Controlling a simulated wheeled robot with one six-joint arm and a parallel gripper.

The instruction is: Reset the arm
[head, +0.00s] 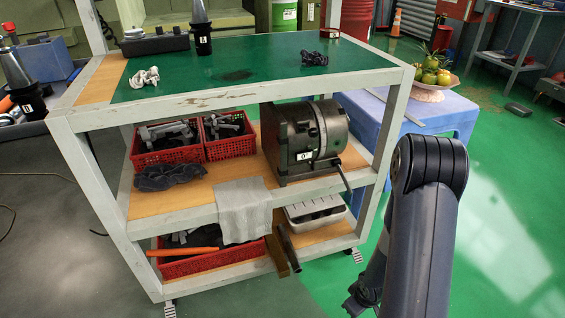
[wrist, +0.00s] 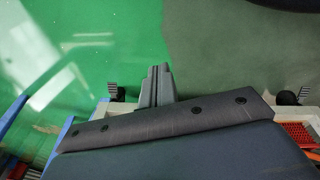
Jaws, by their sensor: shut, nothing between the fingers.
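My gripper (wrist: 159,72) shows in the wrist view with its two grey fingers pressed together and nothing between them. It is above the green and grey floor, pointing away from the cart. In the head view my arm (head: 430,210) rises at the right, in front of the cart's right side. The dark end of the arm (head: 362,296) shows low beside it, partly hidden behind the arm link, clear of the cart's shelves.
The tooling cart (head: 225,187) has a green top (head: 260,62), a middle shelf with red crates (head: 168,155) and a dark machine (head: 305,140), and a lower shelf. A blue table (head: 395,118) with a fruit bowl (head: 430,92) stands behind right. Green floor (head: 500,220) is open at right.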

